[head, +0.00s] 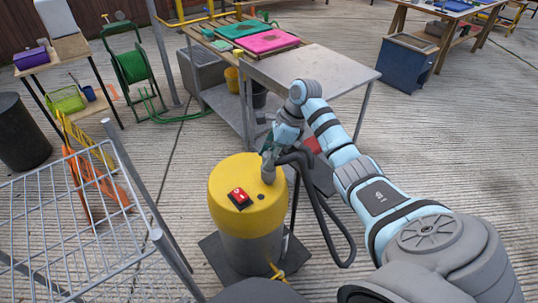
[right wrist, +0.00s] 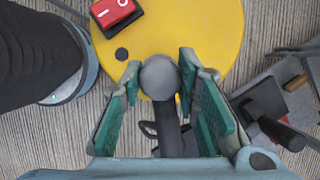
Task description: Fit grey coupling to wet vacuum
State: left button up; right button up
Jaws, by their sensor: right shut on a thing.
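The wet vacuum (head: 247,205) has a yellow lid, a grey drum and a red switch (head: 239,196). A small dark round spot (head: 261,197) shows on the lid; it also shows in the right wrist view (right wrist: 121,54). My right gripper (head: 270,150) is over the lid's far edge, its green-padded fingers shut on the grey coupling (right wrist: 160,78). The coupling sits at the end of a black hose (head: 335,240). In the head view the coupling (head: 268,170) appears above the lid, apart from the dark spot. I cannot tell whether it touches the lid. My left gripper is not in view.
A metal-topped table (head: 312,68) with green and pink trays stands behind the vacuum. A wire rack (head: 70,230) is close on the left. The hose loops down to the right. A blue bin (head: 405,65) stands at the back right. Concrete floor lies open between.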

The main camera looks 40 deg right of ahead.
jog(key=shift+f+b, duration=0.9)
jog(key=shift+f, duration=0.2)
dwell(0.4)
jog(key=o, duration=1.1)
jog(key=shift+o, duration=0.2)
